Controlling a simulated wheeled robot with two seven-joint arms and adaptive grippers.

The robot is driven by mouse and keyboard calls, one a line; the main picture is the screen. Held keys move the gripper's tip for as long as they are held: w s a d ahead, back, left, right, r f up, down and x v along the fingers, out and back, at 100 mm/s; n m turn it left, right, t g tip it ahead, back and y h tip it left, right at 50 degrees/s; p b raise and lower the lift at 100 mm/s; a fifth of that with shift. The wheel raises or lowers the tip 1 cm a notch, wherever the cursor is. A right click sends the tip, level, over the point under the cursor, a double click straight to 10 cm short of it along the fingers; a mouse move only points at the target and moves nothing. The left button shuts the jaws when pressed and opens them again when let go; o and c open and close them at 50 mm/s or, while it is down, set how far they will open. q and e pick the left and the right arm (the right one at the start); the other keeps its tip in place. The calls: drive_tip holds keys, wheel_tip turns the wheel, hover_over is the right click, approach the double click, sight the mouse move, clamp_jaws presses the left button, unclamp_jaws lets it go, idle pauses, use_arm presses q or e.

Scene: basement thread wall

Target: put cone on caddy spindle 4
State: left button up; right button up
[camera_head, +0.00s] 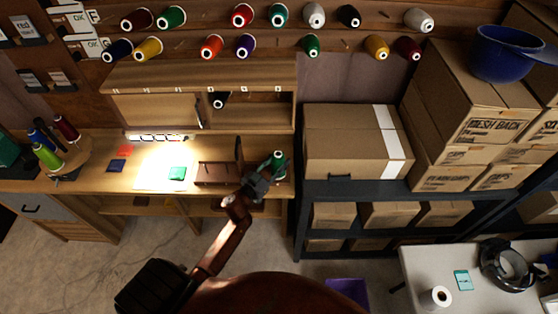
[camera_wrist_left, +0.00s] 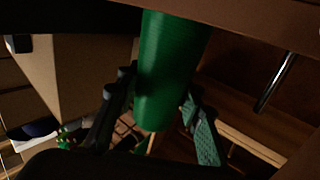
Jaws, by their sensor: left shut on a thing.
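A green cone (camera_head: 278,160) is held by my left gripper (camera_head: 261,182) at the right end of the workbench. In the left wrist view the green cone (camera_wrist_left: 170,70) sits between the two dark fingers of the left gripper (camera_wrist_left: 155,112), which touch its sides. A bare metal rod (camera_wrist_left: 274,83) shows to the right of the cone, apart from it. A brown wooden caddy-like box (camera_head: 215,173) stands on the bench just left of the gripper. I cannot read any spindle number. My right gripper is not in view.
A round stand (camera_head: 62,160) with several cones is at the bench's left. Thread cones hang on the wall above. A lit pale mat (camera_head: 150,175) lies mid-bench. A dark shelf (camera_head: 340,190) with cardboard boxes (camera_head: 340,150) stands close to the right of the gripper.

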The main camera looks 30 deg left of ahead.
use_arm(q)
drive_tip(key=o, duration=1.2)
drive_tip(key=shift+r, duration=0.1)
drive_tip(key=shift+o, duration=1.3)
drive_tip(key=shift+s, duration=0.1)
drive_tip(key=s+a, duration=0.1)
drive_tip(key=s, duration=1)
drive_tip(key=shift+s+a, duration=0.15)
drive_tip(key=shift+s, duration=0.25)
